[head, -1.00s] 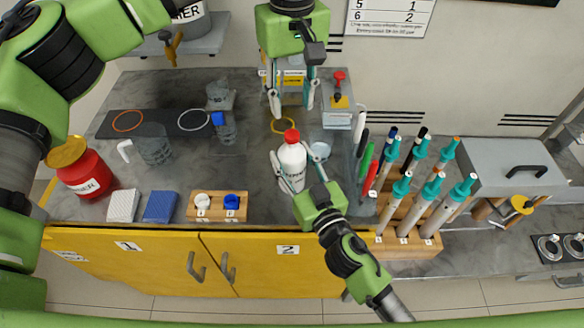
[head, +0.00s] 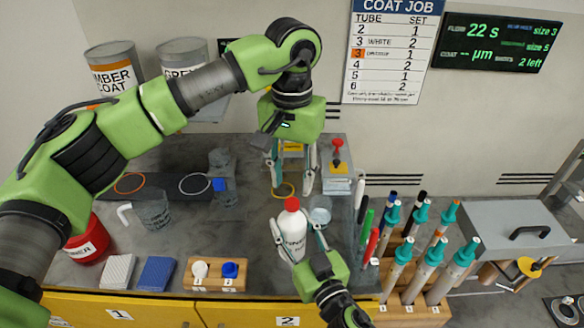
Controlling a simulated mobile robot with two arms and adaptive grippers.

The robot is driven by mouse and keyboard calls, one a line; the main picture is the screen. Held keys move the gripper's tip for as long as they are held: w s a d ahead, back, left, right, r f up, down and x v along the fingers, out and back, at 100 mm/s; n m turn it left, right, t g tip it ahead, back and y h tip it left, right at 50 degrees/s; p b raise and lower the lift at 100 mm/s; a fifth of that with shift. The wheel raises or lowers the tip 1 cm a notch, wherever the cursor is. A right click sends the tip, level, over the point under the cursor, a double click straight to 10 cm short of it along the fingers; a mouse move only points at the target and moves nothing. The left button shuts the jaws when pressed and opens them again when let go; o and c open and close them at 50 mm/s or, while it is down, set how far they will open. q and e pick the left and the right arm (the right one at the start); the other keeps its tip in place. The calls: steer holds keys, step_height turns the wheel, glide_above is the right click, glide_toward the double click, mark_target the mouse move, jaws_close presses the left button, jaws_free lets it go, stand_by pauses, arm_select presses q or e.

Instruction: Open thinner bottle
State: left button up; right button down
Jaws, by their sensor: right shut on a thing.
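The thinner bottle (head: 291,236) is white with a red cap (head: 291,204) on top. It stands upright near the front of the grey worktop, in the middle of the head view. My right gripper (head: 297,246) is shut on the body of the bottle, coming from the front right. My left gripper (head: 290,183) points down above and behind the bottle, its two fingers spread apart with nothing between them. The cap sits just below and in front of these fingers, and they do not appear to touch it.
A red container (head: 86,243), a clear mug (head: 151,211) and a block with white and blue caps (head: 215,278) stand to the left. A glass dish (head: 320,214) is close behind the bottle. Pens and teal-tipped rods (head: 428,268) crowd the right side. A grey box (head: 508,232) stands beyond them.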

mark_target(292, 202)
arm_select(q)
step_height(292, 202, down, 6)
steer(key=shift+r, duration=0.15)
jaws_close()
steer(key=n, duration=0.3)
steer(key=shift+n, duration=0.3)
steer(key=n, duration=0.3)
steer(key=shift+n, duration=0.4)
steer(key=n, duration=0.3)
steer(key=shift+n, duration=0.4)
steer(key=n, duration=1)
steer(key=shift+r, duration=0.1)
steer(key=n, duration=0.7)
steer(key=shift+n, duration=0.3)
steer(key=n, duration=1.1)
steer(key=shift+n, duration=0.4)
steer(key=n, duration=0.5)
steer(key=shift+n, duration=0.4)
steer(key=n, duration=0.8)
